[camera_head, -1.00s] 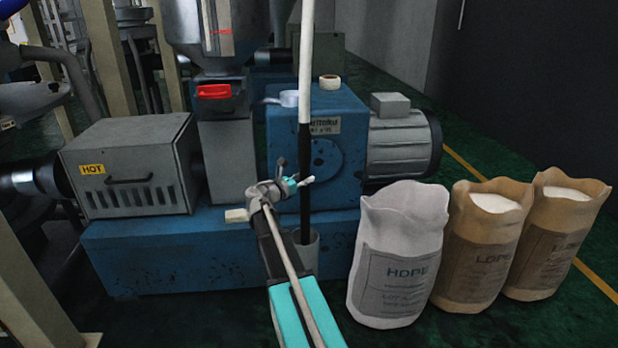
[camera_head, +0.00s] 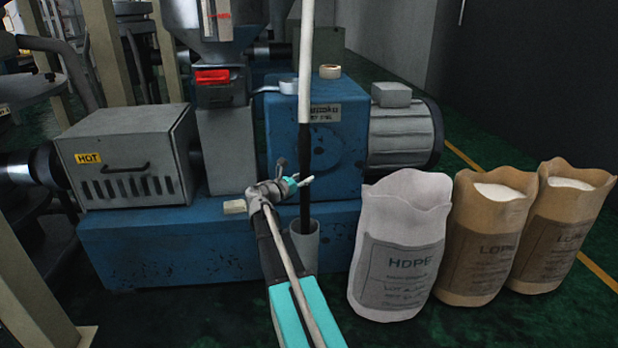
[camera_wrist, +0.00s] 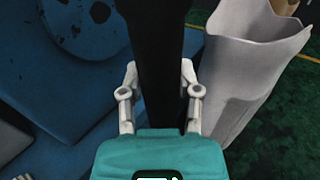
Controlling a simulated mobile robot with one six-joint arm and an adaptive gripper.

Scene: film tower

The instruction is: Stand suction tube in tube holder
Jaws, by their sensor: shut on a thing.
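The suction tube is upright, with a white upper part (camera_head: 306,60) and a black lower part (camera_head: 305,170). My gripper (camera_head: 303,184) is shut on the black part. The wrist view shows the black tube (camera_wrist: 157,60) between the two fingers of my gripper (camera_wrist: 158,85). The tube holder (camera_head: 305,245) is a grey open-topped cylinder low in front of the blue machine. In the head view the tube's lower end meets the holder's mouth. I cannot tell how deep it sits, as its end is hidden.
A white HDPE sack (camera_head: 398,245) stands just right of the holder. Two brown sacks (camera_head: 487,235) (camera_head: 560,225) stand farther right. The blue machine base (camera_head: 170,250) is behind and left. A grey box marked HOT (camera_head: 125,160) sits on it.

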